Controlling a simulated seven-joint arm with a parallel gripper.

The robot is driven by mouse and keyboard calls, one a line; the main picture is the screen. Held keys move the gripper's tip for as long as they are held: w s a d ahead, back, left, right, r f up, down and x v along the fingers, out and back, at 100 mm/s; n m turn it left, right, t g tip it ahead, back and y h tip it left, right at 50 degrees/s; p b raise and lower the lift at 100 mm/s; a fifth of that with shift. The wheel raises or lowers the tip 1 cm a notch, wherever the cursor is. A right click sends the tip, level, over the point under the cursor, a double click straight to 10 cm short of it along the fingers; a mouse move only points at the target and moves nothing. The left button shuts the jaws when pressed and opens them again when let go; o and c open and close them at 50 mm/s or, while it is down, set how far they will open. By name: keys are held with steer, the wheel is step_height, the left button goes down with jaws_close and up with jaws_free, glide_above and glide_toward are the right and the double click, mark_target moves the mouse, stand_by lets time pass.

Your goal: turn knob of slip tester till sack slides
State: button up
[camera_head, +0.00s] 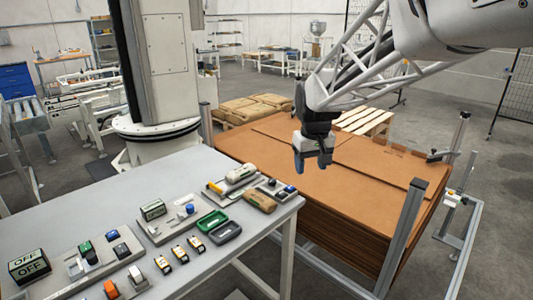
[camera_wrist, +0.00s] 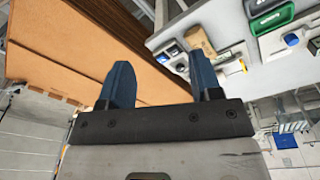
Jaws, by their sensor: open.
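My gripper (camera_head: 312,160) hangs open and empty beyond the table's far right corner, above the brown cardboard stack. Its two blue fingers also show apart in the wrist view (camera_wrist: 163,72). A small brown sack-like block (camera_head: 260,201) lies near the table's right end; it also shows in the wrist view (camera_wrist: 199,40). Beside it is a grey plate with a small blue knob (camera_head: 272,183), seen in the wrist view (camera_wrist: 163,57) too. I cannot tell for sure that this is the slip tester. My gripper touches none of these.
The grey table (camera_head: 130,195) carries several devices, green and dark trays (camera_head: 212,221), and an "OFF" block (camera_head: 29,265). The cardboard stack (camera_head: 345,160) stands behind its right end, with a metal post (camera_head: 402,235) at its corner. Sacks (camera_head: 250,108) lie farther back.

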steer(key=w+a+f+n, duration=0.1)
steer(key=w+a+f, duration=0.15)
steer(key=w, duration=0.45)
steer(key=w+a+f, duration=0.2)
steer(key=w+f, duration=0.1)
steer(key=w, duration=0.3)
steer(key=n+g, duration=0.1)
steer(key=n, duration=0.1)
glide_above(272, 180)
step_height(272, 180, down, 8)
steer(key=shift+r, duration=0.1)
steer(key=shift+s, duration=0.1)
steer(key=shift+f, duration=3.95)
steer(key=c, duration=0.9)
